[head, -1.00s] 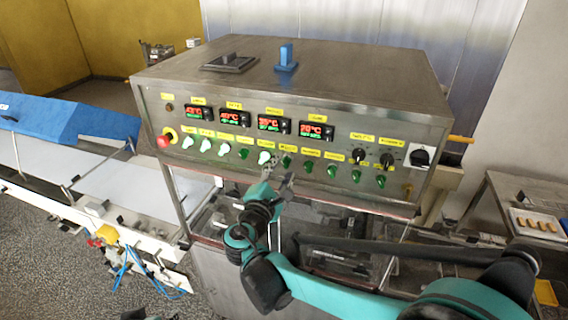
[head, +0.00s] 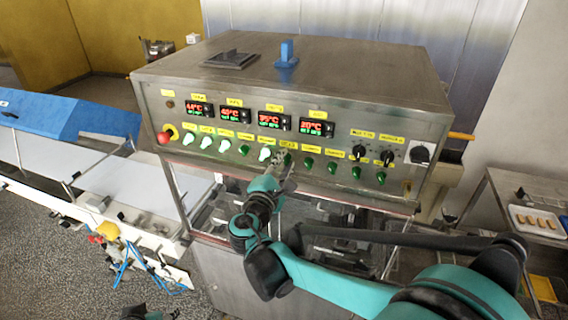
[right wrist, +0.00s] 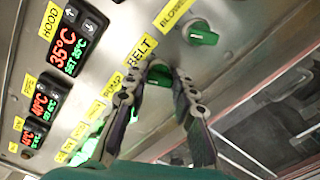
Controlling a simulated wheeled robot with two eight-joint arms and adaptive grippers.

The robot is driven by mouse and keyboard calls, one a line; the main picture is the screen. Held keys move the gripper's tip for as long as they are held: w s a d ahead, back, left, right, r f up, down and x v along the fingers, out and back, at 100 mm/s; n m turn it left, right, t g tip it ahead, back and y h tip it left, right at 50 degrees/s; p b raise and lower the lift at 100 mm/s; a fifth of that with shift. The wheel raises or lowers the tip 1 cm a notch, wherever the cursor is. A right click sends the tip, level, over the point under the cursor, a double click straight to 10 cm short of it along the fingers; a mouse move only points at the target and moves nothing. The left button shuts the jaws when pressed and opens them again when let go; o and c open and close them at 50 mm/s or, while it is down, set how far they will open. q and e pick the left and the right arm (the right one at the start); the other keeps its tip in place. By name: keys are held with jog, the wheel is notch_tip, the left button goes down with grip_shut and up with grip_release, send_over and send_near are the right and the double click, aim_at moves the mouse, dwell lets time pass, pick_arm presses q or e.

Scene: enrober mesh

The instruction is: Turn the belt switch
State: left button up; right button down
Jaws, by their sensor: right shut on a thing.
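The belt switch (right wrist: 159,75) is a green knob on the steel control panel, under a yellow BELT label (right wrist: 141,52) in the right wrist view. My right gripper (right wrist: 165,82) has one finger on each side of the knob and is shut on it. In the head view the right gripper (head: 281,158) is at the panel's lower row of knobs and hides most of the switch. The knob's exact angle is hard to tell. Only a small dark piece of my left arm shows at the bottom edge; its gripper is not visible.
An unlit green BLOWER knob (right wrist: 198,33) is close beside the belt switch. Several lit and unlit knobs share the row. A red emergency button (head: 164,138) is at the panel's left, and a larger black rotary switch (head: 420,154) at its right. Displays (head: 274,121) sit above.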

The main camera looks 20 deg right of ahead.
jog(key=m+b, duration=0.1)
jog(key=m, duration=0.2)
jog(key=shift+f+b, duration=0.15)
jog(key=shift+b, duration=0.15)
jog(key=m+b, duration=0.1)
jog(key=m, duration=0.1)
jog(key=shift+m, duration=0.4)
jog(key=m+b, duration=0.1)
jog(key=m, duration=0.4)
jog(key=shift+m+b, duration=0.3)
jog(key=c, duration=1.2)
grip_release()
jog(key=shift+s, duration=0.1)
